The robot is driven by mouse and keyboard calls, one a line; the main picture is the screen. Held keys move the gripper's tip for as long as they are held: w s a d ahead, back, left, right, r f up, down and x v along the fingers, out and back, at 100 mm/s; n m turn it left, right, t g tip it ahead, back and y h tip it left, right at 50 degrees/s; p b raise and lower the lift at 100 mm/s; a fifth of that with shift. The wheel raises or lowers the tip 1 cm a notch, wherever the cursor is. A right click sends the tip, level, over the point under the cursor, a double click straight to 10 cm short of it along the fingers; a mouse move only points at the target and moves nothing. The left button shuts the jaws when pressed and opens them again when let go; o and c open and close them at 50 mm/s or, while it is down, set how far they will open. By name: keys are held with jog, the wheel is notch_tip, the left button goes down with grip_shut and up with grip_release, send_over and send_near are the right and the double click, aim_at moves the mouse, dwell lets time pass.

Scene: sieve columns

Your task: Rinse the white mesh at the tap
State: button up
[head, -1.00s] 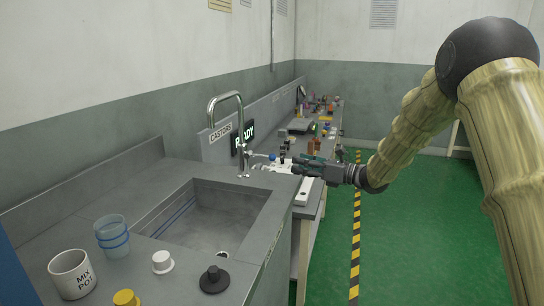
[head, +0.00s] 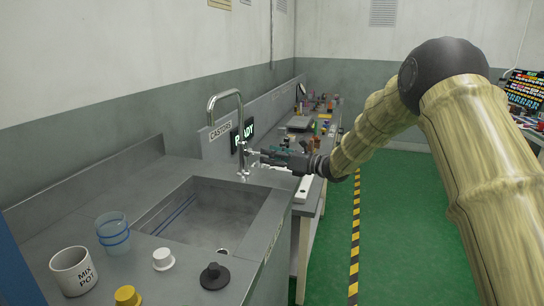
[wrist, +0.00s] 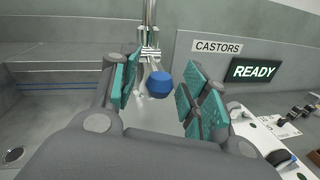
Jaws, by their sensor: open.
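My gripper (head: 264,154) is open at the tap (head: 240,120), a tall curved metal spout at the sink's back right. In the wrist view a blue knob (wrist: 158,84) on the tap's lever lies between the spread teal-padded fingers of my gripper (wrist: 163,92), with gaps on both sides. The metal tap post (wrist: 150,30) rises just beyond it. A small white round piece (head: 163,260) stands on the counter in front of the sink; I cannot tell whether it is the white mesh. No mesh is clearly visible in the sink.
The grey sink (head: 200,215) looks empty. A CASTORS label and a READY display (wrist: 254,70) are beyond the tap.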

jog(key=shift+c, duration=0.3)
grip_shut()
jog(key=shift+a+r+g+h, duration=0.1)
jog(key=shift+r+g+h, duration=0.5)
jog(key=shift+r+h, duration=0.35)
jog(key=shift+f, duration=0.1)
jog(key=shift+o, duration=0.3)
grip_release()
